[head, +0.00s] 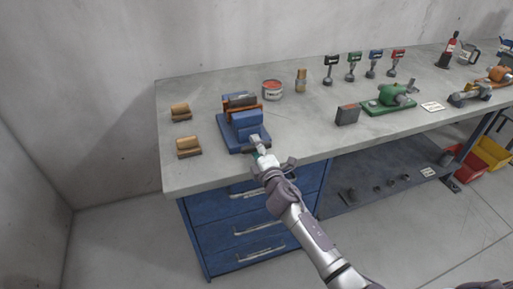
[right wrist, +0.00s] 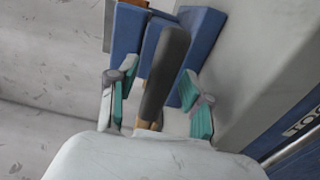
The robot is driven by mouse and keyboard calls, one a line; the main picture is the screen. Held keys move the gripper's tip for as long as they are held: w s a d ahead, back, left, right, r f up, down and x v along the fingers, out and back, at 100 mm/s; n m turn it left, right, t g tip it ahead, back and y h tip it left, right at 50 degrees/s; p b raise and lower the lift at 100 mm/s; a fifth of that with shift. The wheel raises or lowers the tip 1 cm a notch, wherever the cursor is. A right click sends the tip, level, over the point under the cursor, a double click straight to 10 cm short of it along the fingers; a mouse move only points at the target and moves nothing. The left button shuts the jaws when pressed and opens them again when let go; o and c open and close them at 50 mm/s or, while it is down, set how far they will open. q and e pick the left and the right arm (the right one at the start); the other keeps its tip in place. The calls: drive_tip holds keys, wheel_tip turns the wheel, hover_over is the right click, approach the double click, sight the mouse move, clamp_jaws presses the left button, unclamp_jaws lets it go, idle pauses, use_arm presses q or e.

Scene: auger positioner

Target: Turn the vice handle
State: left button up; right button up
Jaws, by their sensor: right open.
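The blue vice (head: 241,122) stands near the front left edge of the workbench, with an orange-brown piece at its jaws. My right gripper (head: 258,149) is at the front of the vice. In the right wrist view, the dark grey vice handle (right wrist: 166,70) lies lengthwise between the two teal-padded fingers of that gripper (right wrist: 157,92). The fingers are open, with a gap visible on both sides of the handle. My left gripper is in neither view.
Two brown blocks (head: 188,147) lie left of the vice. A red-and-white tin (head: 272,89) and a brass-coloured cylinder (head: 301,80) stand behind it. A dark box (head: 347,114) and a green tool (head: 391,98) are to the right. Blue drawers (head: 250,220) are below the bench top.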

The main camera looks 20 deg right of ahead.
clamp_jaws()
drive_tip(key=shift+f+m, duration=0.1)
drive_tip(key=shift+m, duration=1.4)
drive_tip(key=m, duration=0.3)
drive_tip(key=shift+m, duration=0.3)
drive_tip(key=m, duration=0.3)
drive_tip(key=shift+m, duration=0.3)
drive_tip(key=shift+m+p, duration=0.35)
drive_tip(key=shift+m, duration=1.45)
